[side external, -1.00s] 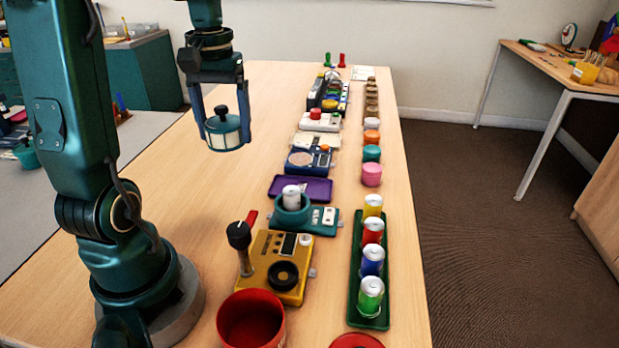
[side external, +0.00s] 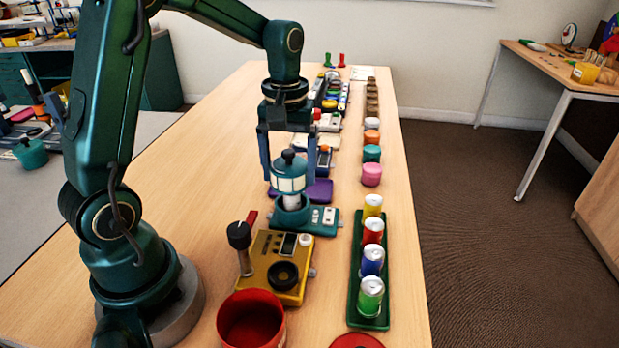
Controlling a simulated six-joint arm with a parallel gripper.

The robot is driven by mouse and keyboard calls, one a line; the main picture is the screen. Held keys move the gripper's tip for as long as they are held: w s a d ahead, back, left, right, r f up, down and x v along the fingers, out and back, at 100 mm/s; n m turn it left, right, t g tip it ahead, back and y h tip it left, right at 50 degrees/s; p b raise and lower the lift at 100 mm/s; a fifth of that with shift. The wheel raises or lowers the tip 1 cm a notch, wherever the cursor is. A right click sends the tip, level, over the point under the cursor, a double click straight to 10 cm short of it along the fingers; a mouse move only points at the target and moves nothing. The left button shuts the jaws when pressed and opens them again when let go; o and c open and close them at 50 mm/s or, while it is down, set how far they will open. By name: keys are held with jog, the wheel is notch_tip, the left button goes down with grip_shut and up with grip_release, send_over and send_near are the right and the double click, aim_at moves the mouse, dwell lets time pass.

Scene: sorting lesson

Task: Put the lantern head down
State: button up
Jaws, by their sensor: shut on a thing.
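The lantern head (side external: 288,184) has cream panels and a teal cap with a dark knob. My gripper (side external: 289,179) is shut on it, one finger on each side, and holds it upright. It is over the teal station (side external: 325,228), in line with the pale cylinder (side external: 291,202) that stands in the station's round teal cup (side external: 290,216). The lantern head hides the top of the cylinder. I cannot tell whether the two touch or a small gap is left.
A yellow device (side external: 275,268) with a dark-knobbed lever stands in front, and a purple tray (side external: 320,191) lies behind. A green tray (side external: 356,305) with several coloured cans is at the right. A red bowl (side external: 251,322) is nearest. The table's left side is bare.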

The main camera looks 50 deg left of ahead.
aim_at(291, 186)
jog(key=shift+w+d+f, duration=0.1)
jog(key=shift+f, duration=1.8)
